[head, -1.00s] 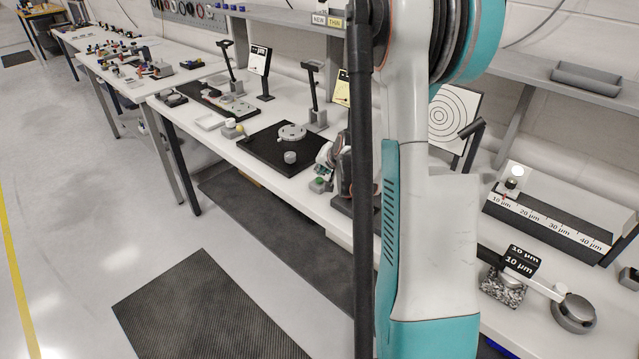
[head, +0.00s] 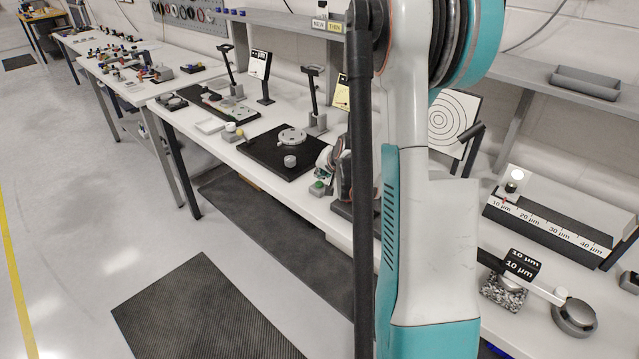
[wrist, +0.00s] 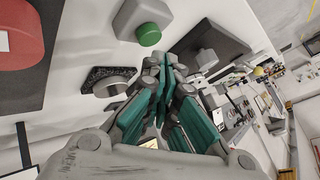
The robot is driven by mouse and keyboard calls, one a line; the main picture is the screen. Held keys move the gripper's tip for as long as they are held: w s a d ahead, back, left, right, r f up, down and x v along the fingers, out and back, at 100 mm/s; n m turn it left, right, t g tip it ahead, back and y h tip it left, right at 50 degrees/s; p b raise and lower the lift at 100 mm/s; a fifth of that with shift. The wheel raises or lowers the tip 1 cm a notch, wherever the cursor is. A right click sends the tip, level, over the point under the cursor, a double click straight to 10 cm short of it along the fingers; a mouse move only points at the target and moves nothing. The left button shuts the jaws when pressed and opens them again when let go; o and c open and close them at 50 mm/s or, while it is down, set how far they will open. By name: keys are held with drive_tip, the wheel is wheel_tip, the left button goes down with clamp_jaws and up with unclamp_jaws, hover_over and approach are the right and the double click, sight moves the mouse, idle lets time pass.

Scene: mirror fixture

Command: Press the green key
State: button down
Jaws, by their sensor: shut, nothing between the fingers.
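The green key (wrist: 149,34) is a round green cap on a grey housing (wrist: 131,14) in the upper middle of the wrist view. In the head view the green key (head: 319,185) is small, at the bench's front edge beside my arm. My gripper (wrist: 166,62) has its teal fingers closed together with nothing between them. Its tips are close to the key and apart from it in the wrist view, a little below and right of the cap. In the head view my arm hides much of the gripper.
A large red round part (wrist: 22,45) on a dark base is at the wrist view's left. A black plate (head: 262,158) with a grey disc lies left of the key on the white bench. A target board (head: 452,122) stands behind my arm.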

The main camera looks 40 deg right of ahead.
sight(322, 183)
drive_tip(key=shift+f, duration=0.1)
drive_tip(key=shift+f+b, duration=0.35)
drive_tip(key=shift+b, duration=0.15)
drive_tip(key=shift+f+b, duration=0.4)
drive_tip(key=shift+f, duration=0.05)
idle(0.8)
drive_tip(key=shift+r, duration=0.1)
drive_tip(key=shift+r+p, duration=0.55)
drive_tip(key=shift+r, duration=0.3)
drive_tip(key=shift+r+p, duration=1.95)
drive_tip(key=shift+r, duration=1.05)
